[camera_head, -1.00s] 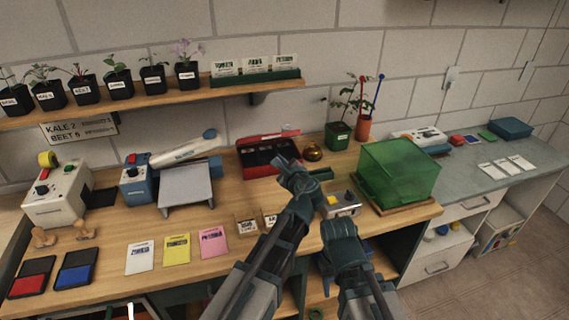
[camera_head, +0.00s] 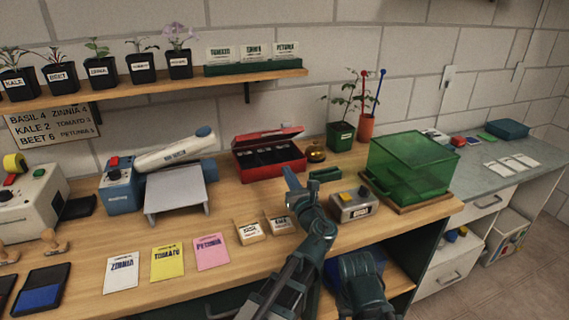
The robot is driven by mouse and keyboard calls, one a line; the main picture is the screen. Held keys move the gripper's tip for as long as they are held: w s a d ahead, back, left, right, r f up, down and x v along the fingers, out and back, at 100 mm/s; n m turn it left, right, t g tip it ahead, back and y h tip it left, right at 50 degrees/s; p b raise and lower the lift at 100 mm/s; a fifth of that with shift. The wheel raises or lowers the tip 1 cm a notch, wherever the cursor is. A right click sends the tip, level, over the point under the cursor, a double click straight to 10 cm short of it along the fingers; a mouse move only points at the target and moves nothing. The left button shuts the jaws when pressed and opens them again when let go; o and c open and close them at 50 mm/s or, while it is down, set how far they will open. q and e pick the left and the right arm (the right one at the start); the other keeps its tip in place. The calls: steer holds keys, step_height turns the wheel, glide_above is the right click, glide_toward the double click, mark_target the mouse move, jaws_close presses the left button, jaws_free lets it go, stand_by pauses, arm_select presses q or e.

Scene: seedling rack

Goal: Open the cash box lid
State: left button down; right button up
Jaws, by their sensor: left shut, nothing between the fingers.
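The red cash box (camera_head: 272,162) stands on the wooden bench near the wall. Its lid (camera_head: 266,136) is raised at the back, and the dark inside with pale compartment contents shows. My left gripper (camera_head: 291,180) is in front of the box, to the lower right. It is shut, empty and appears apart from the box. My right gripper (camera_head: 360,265) is low at the bench's front edge, well away from the box. Its fingers cannot be made out.
A brass bell (camera_head: 316,152) stands just right of the box. A small grey device (camera_head: 354,205) and a green clear bin (camera_head: 410,168) are further right. A grey stand (camera_head: 178,190) is to the left. Seed packets (camera_head: 167,263) lie along the front.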

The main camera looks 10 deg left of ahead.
arm_select(q)
steer(key=w+a+r+p, duration=0.4)
steer(key=w+a, duration=0.2)
steer(key=w, duration=0.3)
steer(key=shift+r, duration=0.3)
